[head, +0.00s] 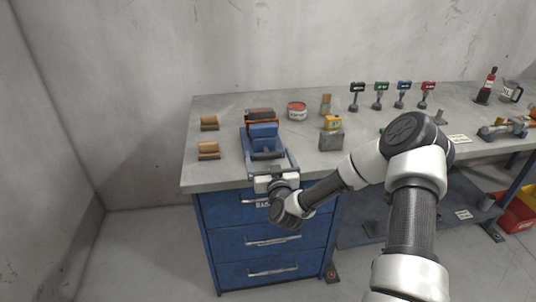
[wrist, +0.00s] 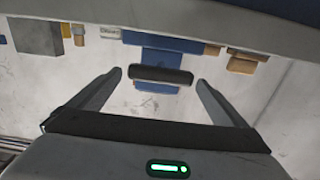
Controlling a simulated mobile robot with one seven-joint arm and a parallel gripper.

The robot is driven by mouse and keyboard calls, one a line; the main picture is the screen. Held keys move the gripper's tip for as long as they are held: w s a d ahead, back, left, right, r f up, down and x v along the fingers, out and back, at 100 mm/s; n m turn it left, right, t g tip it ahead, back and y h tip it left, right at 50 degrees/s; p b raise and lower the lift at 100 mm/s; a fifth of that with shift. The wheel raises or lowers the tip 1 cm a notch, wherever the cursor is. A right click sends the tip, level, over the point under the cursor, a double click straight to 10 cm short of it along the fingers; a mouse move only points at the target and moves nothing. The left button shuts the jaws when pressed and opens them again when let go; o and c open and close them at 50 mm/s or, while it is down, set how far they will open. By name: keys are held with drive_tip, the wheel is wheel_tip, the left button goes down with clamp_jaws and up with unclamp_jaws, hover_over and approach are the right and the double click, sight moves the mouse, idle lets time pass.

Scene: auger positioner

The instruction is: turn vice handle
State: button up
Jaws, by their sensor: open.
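A blue vice (head: 264,131) stands near the front edge of the bench, left of centre in the head view. It also shows in the wrist view (wrist: 160,55). A dark horizontal bar (wrist: 160,76), seemingly the vice handle, crosses in front of the blue body in the wrist view. My gripper (head: 269,159) is at the bench's front edge, just in front of the vice. In the wrist view my gripper (wrist: 160,78) is open, with one finger on each side of the bar. I see no clear contact. My gripper hides the handle in the head view.
Two wooden blocks (head: 208,150) lie left of the vice. A grey block with a yellow top (head: 331,139) and a red tin (head: 297,110) are to its right. Blue drawers (head: 262,240) are below the bench top (head: 222,175). Several coloured tools stand farther right.

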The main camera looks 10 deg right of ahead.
drive_tip(key=shift+w, duration=0.8)
drive_tip(key=c, duration=1)
drive_tip(key=shift+c, duration=0.2)
drive_tip(key=shift+f+m+b, duration=0.1)
drive_tip(key=shift+m+b, duration=0.3)
drive_tip(key=m+b, duration=0.1)
drive_tip(key=m, duration=0.1)
drive_tip(key=m+b, duration=0.1)
drive_tip(key=shift+d+f+m+b, duration=0.1)
drive_tip(key=shift+d+m+b, duration=0.15)
drive_tip(key=shift+m+b, duration=0.1)
drive_tip(key=m+b, duration=0.2)
drive_tip(key=m, duration=0.2)
drive_tip(key=shift+d+m+b, duration=0.15)
drive_tip(key=shift+m+b, duration=0.1)
drive_tip(key=shift+b, duration=0.05)
